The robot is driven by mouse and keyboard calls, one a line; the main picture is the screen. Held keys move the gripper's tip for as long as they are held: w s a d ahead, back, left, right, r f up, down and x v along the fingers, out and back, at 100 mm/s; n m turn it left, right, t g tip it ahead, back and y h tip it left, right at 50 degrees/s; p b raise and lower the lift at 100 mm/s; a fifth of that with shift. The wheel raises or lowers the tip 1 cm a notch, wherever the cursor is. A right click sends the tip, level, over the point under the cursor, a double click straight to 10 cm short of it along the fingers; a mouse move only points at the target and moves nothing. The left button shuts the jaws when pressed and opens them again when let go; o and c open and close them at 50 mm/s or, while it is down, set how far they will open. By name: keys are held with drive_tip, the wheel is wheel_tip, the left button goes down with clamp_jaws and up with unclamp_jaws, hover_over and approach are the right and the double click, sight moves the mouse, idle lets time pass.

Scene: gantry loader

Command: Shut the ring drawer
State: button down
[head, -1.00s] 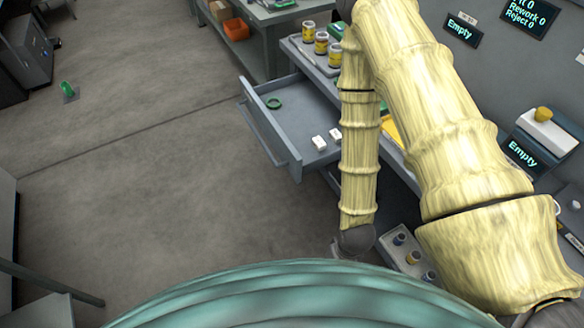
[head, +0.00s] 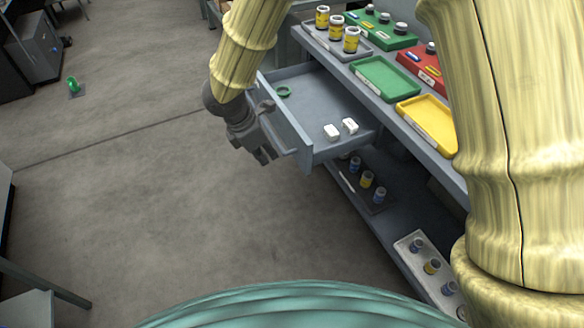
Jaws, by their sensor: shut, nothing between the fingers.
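The ring drawer (head: 322,98) is a grey drawer pulled out from under the bench top. It holds a green ring (head: 284,91) near its far front corner and two small white blocks (head: 340,129) toward its near side. My gripper (head: 262,158) is shut and empty. It hangs on the outer side of the drawer's front panel (head: 287,122), near a handle (head: 284,151) on that panel. Whether the fingers touch the handle or panel cannot be told. My arm comes down from above and partly covers the area beyond the drawer's far end.
The bench top bears a green tray (head: 364,82), a yellow tray (head: 428,119), a red tray (head: 411,62) and yellow-labelled jars (head: 336,29). A lower shelf (head: 396,214) carries small bottles.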

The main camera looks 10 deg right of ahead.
drive_tip(key=w+d+f, duration=0.3)
drive_tip(key=d+f, duration=0.4)
drive_tip(key=f, duration=0.1)
drive_tip(key=shift+w+p, duration=0.15)
drive_tip(key=shift+p, duration=0.25)
drive_tip(key=shift+d, duration=0.15)
idle(0.5)
